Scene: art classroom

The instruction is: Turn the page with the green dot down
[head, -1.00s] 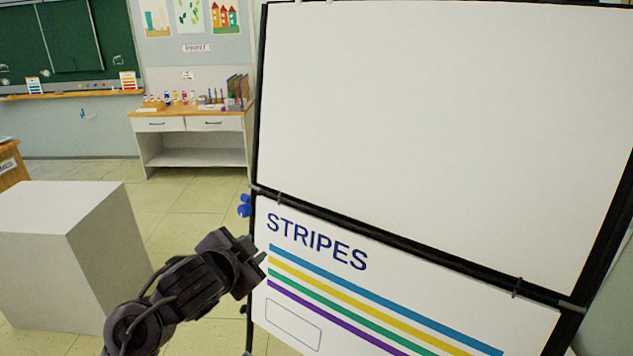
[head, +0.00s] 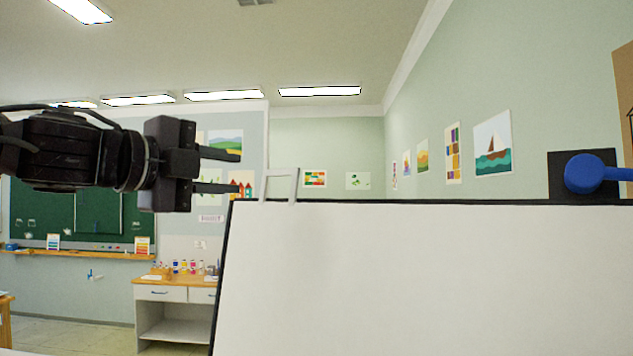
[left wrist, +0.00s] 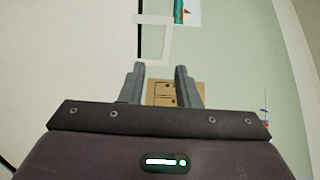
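The flip chart's blank white page (head: 420,270) fills the lower right of the head view; its top edge is dark. A pale open loop-shaped tab (head: 281,171) stands up from that edge near the left corner. It also shows in the left wrist view (left wrist: 153,19), just beyond the fingertips. My left gripper (head: 240,171) is level with the tab, to its left and apart from it. Its two fingers are spread and empty; they also show in the left wrist view (left wrist: 159,72). No green dot shows in any view. My right gripper is out of view.
A blue round knob (head: 588,173) on a dark plate stands at the board's top right. A desk with paint bottles (head: 165,293) and a green chalkboard (head: 100,215) are behind at left. The air above the board's top edge is mostly clear.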

